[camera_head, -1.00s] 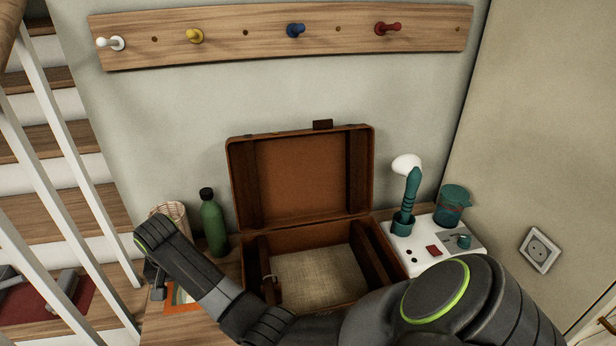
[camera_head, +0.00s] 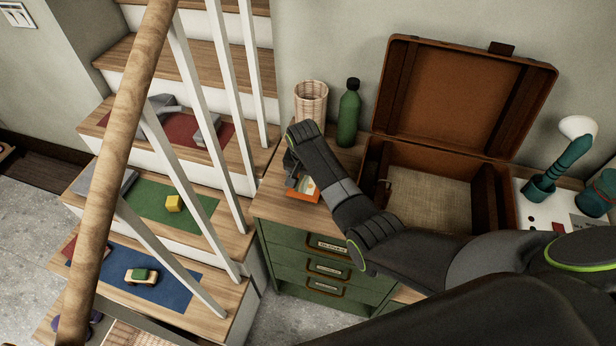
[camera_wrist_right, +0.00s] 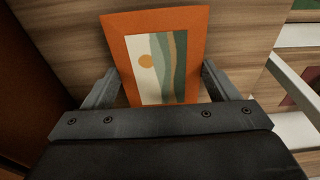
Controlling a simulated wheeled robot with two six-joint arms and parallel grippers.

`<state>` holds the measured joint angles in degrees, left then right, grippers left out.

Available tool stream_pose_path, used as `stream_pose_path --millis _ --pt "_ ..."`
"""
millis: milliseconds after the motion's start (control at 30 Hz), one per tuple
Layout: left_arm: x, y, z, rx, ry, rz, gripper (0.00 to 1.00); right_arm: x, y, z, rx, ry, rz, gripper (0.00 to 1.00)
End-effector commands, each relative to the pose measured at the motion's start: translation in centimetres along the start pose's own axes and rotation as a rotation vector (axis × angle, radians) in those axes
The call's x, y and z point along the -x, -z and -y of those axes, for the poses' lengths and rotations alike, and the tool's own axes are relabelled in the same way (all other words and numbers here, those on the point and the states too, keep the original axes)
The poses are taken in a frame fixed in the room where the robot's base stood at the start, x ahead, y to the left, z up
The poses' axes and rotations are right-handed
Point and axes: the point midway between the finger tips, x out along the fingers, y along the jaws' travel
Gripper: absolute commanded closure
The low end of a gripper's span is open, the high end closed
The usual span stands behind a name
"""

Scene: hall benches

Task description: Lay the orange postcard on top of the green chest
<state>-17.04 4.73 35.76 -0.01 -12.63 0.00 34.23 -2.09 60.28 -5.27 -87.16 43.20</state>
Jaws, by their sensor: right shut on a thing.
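The orange postcard (camera_head: 312,197), with a striped landscape picture, shows in the right wrist view (camera_wrist_right: 120,35) between the fingers. My right gripper (camera_head: 290,178) is shut on it; in the right wrist view its fingers (camera_wrist_right: 160,92) are at the card's two sides. The card is over the left part of the wooden top of the green chest (camera_head: 285,243), which has labelled drawers. I cannot tell whether the card touches the top. My forearm hides part of the chest top. My left gripper is not in view.
An open brown suitcase (camera_head: 400,75) stands on the chest, right of the gripper. A wicker basket (camera_head: 311,100) and a green bottle (camera_head: 349,115) stand behind it. Stairs with a handrail (camera_head: 125,130) are at left. A small bare strip of top (camera_head: 272,190) lies left of the gripper.

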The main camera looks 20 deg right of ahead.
Motion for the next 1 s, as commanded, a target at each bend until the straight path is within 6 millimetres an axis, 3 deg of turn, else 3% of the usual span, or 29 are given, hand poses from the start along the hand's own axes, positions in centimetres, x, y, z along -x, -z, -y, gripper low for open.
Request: stream_pose_path --millis 467,500,600,1000 --pt "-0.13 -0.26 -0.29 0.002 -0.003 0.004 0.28 -1.03 -0.18 0.00 0.000 0.000 0.000 0.41" --pt "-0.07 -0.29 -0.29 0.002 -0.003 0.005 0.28 -0.96 -0.16 0.01 0.000 0.000 0.000 0.15" --pt "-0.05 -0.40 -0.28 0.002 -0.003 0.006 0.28 -0.95 -0.16 0.00 0.000 0.000 0.000 0.02" --pt "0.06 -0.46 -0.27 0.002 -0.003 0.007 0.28 -0.29 -0.10 0.03 0.000 0.001 -0.001 0.00"
